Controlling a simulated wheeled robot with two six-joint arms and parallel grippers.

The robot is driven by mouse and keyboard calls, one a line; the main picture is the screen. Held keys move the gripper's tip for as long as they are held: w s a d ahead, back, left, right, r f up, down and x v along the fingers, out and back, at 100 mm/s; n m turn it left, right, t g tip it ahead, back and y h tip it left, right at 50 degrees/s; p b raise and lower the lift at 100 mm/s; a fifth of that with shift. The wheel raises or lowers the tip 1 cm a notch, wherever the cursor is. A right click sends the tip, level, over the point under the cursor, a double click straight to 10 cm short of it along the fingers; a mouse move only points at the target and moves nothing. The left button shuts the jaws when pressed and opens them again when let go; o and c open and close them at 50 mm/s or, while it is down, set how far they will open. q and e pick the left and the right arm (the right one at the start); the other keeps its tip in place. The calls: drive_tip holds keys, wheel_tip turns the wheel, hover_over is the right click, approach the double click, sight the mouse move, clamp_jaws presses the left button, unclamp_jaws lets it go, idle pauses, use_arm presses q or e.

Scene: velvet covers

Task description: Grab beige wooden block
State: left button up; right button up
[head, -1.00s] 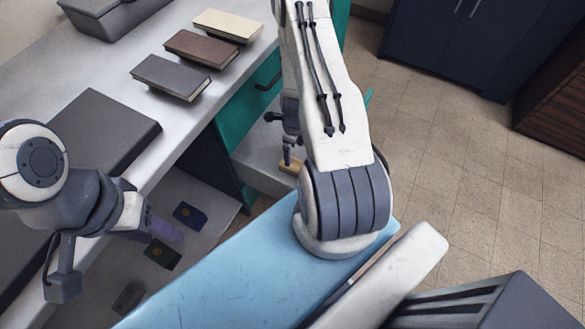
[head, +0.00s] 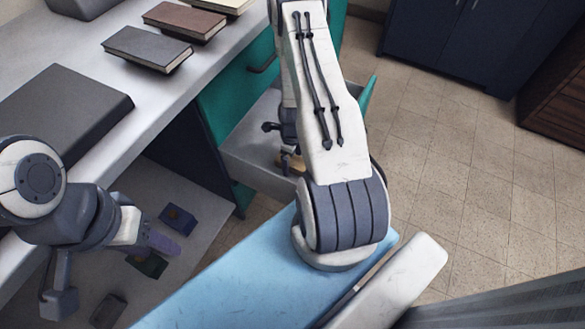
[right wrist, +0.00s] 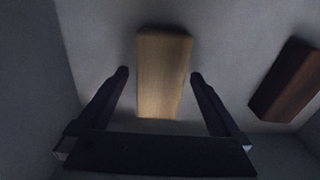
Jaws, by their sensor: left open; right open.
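The beige wooden block (right wrist: 163,75) lies on the pale floor of an open drawer (head: 240,150). In the right wrist view it sits between and beyond the two open fingers of my right gripper (right wrist: 160,76), with a gap on each side. In the head view only a small part of the block (head: 283,158) shows beside my right gripper (head: 290,165); my right arm hides much of the drawer. My left gripper (head: 165,243) is at the left, away from the drawer, and its fingers are hard to make out there.
A dark brown block (right wrist: 288,80) lies in the drawer to the right of the beige one. Drawer walls stand close around. Books (head: 148,47) and a dark grey slab (head: 62,115) lie on the desk. Small dark items (head: 178,218) lie below the desk.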

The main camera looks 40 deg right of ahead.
drive_tip(key=shift+f, duration=0.2)
drive_tip(key=c, duration=1.5)
